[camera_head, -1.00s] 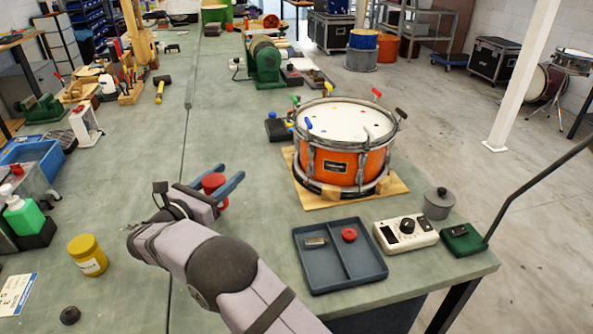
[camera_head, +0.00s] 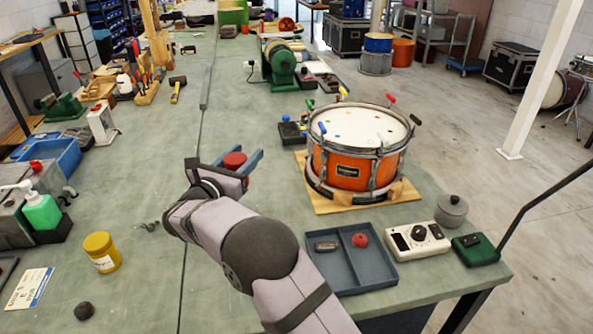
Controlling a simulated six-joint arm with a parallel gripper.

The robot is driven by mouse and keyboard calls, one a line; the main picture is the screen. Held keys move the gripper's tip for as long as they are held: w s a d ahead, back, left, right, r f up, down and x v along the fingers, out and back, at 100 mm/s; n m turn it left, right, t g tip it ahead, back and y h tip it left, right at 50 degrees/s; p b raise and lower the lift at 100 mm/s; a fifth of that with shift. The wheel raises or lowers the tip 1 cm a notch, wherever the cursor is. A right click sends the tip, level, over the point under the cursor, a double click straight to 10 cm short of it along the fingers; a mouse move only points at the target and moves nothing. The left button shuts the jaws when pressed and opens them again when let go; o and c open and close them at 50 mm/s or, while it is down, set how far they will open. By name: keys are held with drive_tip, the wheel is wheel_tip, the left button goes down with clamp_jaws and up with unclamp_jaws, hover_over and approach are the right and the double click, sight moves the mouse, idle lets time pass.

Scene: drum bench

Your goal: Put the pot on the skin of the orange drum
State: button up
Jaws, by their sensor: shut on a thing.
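My gripper (camera_head: 239,157) is shut on a small round red pot (camera_head: 234,162), with its blue-grey fingers on either side. It holds the pot over the bench, left of the orange drum; the height is hard to judge. The pot's lower part is hidden by the gripper. The orange drum (camera_head: 340,171) stands upright on a wooden board (camera_head: 320,202). Its pale skin (camera_head: 357,128) faces up, with small coloured spots on it. Coloured pegs and dark clamps stick up around its rim.
In front of the drum are a blue-grey tray (camera_head: 343,267), a white control box (camera_head: 417,242), a grey lidded pot (camera_head: 452,209) and a green box (camera_head: 474,249). A yellow jar (camera_head: 102,252) stands at left. A green motor (camera_head: 279,66) stands behind. Bench between gripper and drum is clear.

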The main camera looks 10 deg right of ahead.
drive_tip(key=d+p, duration=0.1)
drive_tip(key=d, duration=1.1)
drive_tip(key=shift+d+f+p, duration=0.2)
drive_tip(key=shift+f, duration=0.9)
drive_tip(key=shift+d+f+p, duration=0.15)
drive_tip(key=shift+f+p, duration=0.05)
drive_tip(key=shift+f, duration=0.85)
drive_tip(key=shift+d+f+p, duration=0.2)
drive_tip(key=shift+f, duration=0.9)
drive_tip(key=shift+d+f, duration=0.15)
drive_tip(key=shift+f, duration=0.1)
drive_tip(key=shift+f, duration=0.2)
drive_tip(key=o, duration=1.1)
